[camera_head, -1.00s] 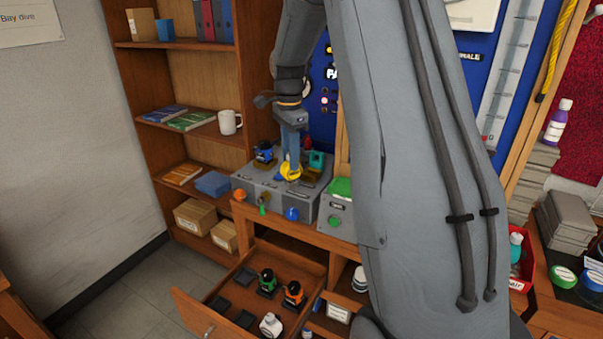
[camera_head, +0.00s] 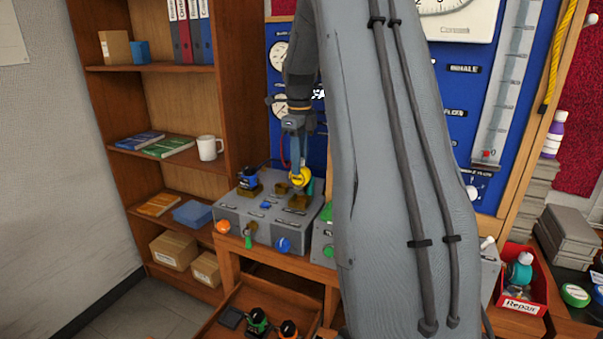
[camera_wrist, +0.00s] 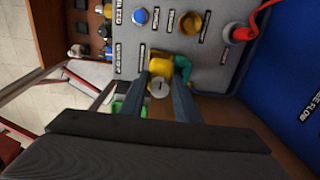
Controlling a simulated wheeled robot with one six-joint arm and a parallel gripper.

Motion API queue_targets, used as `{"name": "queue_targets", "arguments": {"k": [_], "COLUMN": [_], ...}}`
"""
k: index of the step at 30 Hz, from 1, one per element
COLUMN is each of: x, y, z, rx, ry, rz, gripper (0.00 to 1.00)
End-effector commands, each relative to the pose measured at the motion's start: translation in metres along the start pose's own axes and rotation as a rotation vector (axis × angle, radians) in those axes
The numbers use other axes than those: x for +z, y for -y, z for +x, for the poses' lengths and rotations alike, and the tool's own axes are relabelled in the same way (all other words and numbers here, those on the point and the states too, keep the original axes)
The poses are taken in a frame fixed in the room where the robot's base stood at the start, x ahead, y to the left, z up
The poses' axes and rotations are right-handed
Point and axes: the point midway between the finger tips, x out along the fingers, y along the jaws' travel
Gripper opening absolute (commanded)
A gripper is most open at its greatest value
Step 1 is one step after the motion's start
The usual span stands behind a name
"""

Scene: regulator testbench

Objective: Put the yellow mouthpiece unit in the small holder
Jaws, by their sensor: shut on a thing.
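My gripper (camera_head: 299,168) is shut on the yellow mouthpiece unit (camera_head: 301,178), at the back right of the grey test bench's top. In the wrist view the unit (camera_wrist: 159,87) sits between the two fingertips, its round grey face toward the camera. A teal unit (camera_wrist: 183,68) is close beside it, partly hidden. Brass-coloured holders stand on the bench top; an empty one (camera_head: 297,201) is in front of the unit, and another (camera_wrist: 190,22) shows in the wrist view. I cannot tell which is the small holder, or whether the unit touches anything below.
A blue unit (camera_head: 248,179) stands on the bench's left. A blue gauge panel (camera_head: 460,90) rises behind. A red hose end (camera_wrist: 243,33) is near the bench's edge. An open drawer (camera_head: 222,312) holds more units below.

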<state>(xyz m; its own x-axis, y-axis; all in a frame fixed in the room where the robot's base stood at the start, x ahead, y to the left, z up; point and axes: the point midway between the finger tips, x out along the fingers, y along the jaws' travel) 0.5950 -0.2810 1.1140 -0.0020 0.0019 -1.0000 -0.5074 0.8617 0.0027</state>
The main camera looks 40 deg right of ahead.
Motion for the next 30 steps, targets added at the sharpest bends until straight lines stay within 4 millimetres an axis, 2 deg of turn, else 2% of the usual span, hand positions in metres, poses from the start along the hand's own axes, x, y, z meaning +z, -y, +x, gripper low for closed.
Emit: {"name": "queue_targets", "arguments": {"k": [9,20,21,24,30], "x": [-0.002,-0.002,-0.002,-0.002,-0.002], "y": [0.0,0.002,0.002,0.002,0.002], "z": [0.035,0.04,0.041,0.04,0.04], "rx": [0.001,-0.001,-0.001,-0.001,-0.001], "ry": [-0.001,0.001,0.001,0.001,0.001], "rz": [0.002,0.003,0.003,0.003,0.003], "gripper": [0.0,0.0,0.32,0.48,0.48]}}
